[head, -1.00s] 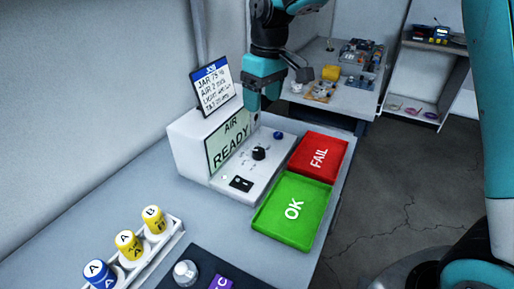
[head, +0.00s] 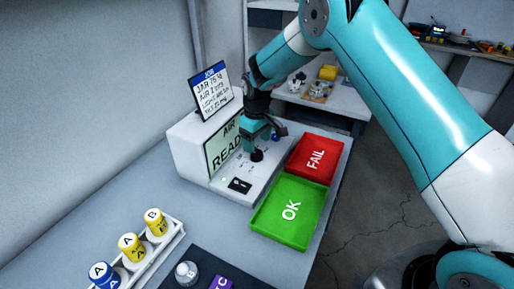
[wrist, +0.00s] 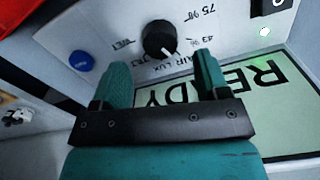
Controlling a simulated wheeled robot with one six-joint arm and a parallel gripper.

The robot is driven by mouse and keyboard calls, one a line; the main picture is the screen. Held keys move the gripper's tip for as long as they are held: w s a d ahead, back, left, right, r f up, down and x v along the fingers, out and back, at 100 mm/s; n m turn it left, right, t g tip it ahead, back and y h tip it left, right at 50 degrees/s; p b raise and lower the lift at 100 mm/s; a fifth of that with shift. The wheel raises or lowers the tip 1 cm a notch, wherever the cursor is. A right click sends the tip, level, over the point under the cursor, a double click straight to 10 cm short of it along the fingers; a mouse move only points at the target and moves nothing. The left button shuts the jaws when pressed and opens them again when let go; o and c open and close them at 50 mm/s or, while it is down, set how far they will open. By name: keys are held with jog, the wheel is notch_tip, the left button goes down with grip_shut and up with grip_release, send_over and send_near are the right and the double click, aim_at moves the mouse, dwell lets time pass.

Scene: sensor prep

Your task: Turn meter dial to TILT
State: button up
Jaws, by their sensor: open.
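The meter (head: 185,150) is a white box with a sloped front panel. Its green display (head: 222,152) reads AIR READY in the earlier head view and is now partly covered by my arm. The black round dial (wrist: 159,38) sits on the panel with printed labels around it; its white pointer mark faces the label side nearest my gripper. I cannot make out a TILT label. The dial also shows in the head view (head: 257,155). My gripper (wrist: 160,64) is open and empty, just above the dial, which appears beyond and between the fingertips.
A blue button (wrist: 80,61) is beside the dial. A red FAIL tray (head: 315,155) and a green OK tray (head: 290,212) lie right of the meter. A job card (head: 211,88) stands on top. A rack (head: 172,240) of labelled jars is at front left.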

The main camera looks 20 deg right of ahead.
aim_at(257, 153)
jog(key=shift+f+p, duration=0.35)
jog(key=shift+f, duration=1.85)
jog(key=shift+c, duration=0.4)
jog(key=c, duration=0.8)
jog(key=shift+c, duration=0.2)
